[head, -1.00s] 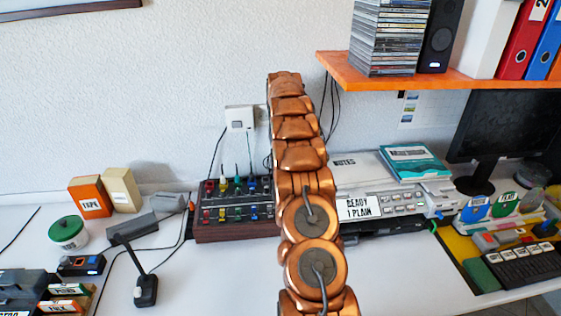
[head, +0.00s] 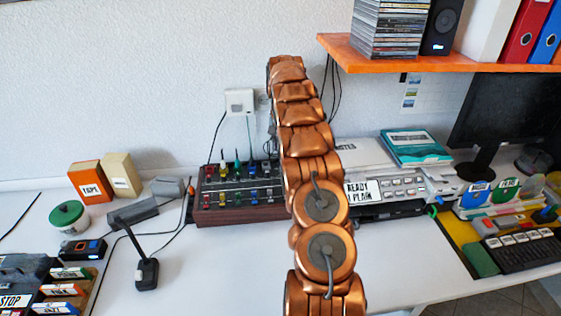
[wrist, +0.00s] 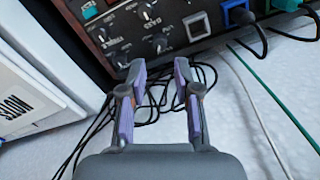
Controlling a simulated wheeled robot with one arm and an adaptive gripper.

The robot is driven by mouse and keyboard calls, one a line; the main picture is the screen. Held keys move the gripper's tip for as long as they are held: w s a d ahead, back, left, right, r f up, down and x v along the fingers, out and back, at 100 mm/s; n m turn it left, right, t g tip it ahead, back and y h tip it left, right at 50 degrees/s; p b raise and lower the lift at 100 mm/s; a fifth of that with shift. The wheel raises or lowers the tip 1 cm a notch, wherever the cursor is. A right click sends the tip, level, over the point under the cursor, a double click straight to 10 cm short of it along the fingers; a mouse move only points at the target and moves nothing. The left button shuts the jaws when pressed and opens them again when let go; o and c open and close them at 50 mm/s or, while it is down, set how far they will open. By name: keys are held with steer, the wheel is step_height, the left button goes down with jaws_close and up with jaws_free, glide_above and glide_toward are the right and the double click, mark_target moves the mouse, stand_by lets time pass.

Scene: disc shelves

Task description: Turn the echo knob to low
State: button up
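The control box (head: 240,216) with a wooden front and rows of coloured knobs stands against the wall in the head view, left of my arm. In the wrist view its dark panel (wrist: 122,52) shows upside down, with small black knobs and lettering such as BASS and TREBLE. Black knobs (wrist: 159,43) lie just beyond my gripper's fingertips. I cannot read which knob is echo. My gripper (wrist: 160,70) is open and empty, its purple-padded fingers apart near the panel; no contact is clear. It is hidden in the head view.
Black cables (wrist: 150,100) hang behind the fingers. A white machine labelled READY (head: 398,186) stands right of the box. An orange shelf (head: 450,64) is above right. A black lamp-like stand (head: 146,272) is at front left; bare desk (head: 210,275) lies before the box.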

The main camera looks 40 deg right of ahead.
steer(key=shift+f+p, duration=0.95)
steer(key=shift+f, duration=2.8)
jaws_close()
